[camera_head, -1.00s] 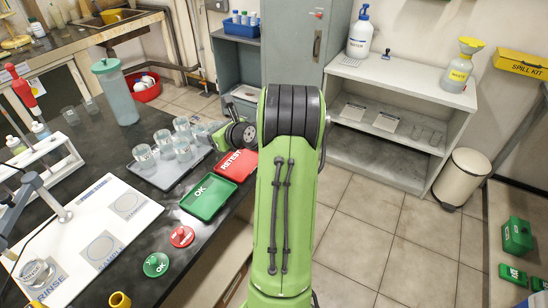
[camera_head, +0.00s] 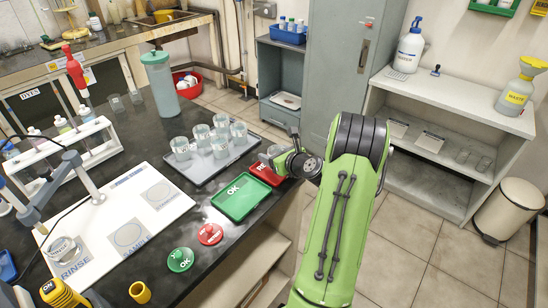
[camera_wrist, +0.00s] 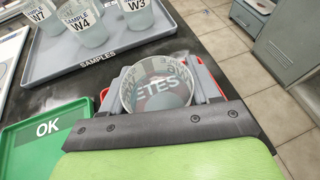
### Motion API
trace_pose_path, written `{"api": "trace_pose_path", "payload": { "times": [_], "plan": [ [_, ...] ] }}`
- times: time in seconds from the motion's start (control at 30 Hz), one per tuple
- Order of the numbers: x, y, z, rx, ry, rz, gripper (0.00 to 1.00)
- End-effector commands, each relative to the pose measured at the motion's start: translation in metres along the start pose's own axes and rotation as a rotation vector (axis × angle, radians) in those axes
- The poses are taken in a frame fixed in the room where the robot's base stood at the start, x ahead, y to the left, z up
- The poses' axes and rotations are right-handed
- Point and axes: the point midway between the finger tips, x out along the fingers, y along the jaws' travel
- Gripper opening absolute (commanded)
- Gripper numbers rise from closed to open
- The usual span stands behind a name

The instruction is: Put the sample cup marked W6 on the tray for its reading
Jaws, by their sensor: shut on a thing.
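My gripper (camera_head: 277,154) is shut on a clear sample cup (camera_wrist: 158,82), with a finger on each side in the wrist view. The cup is upright over the red RETEST tray (camera_head: 262,172), whose lettering shows through it.
A red button (camera_head: 210,234) and a green button (camera_head: 181,259) lie on the black bench before the trays. A white board (camera_head: 115,215) with marked circles lies left. A lidded jug (camera_head: 162,85) stands behind the samples tray.

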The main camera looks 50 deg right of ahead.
Motion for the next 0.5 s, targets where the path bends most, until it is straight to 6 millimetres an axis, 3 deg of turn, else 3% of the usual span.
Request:
{"api": "trace_pose_path", "payload": {
  "times": [0.2, 0.23, 0.37, 0.5],
  "plan": [
    [0.0006, 0.0001, -0.0015, 0.000, 0.000, 0.000, 0.24],
    [0.0005, 0.0001, -0.0014, 0.000, 0.000, 0.000, 0.64],
    [0.0003, 0.0001, -0.0009, 0.000, 0.000, 0.000, 0.84],
    [0.0003, 0.0001, -0.0008, 0.000, 0.000, 0.000, 0.87]
  ]
}}
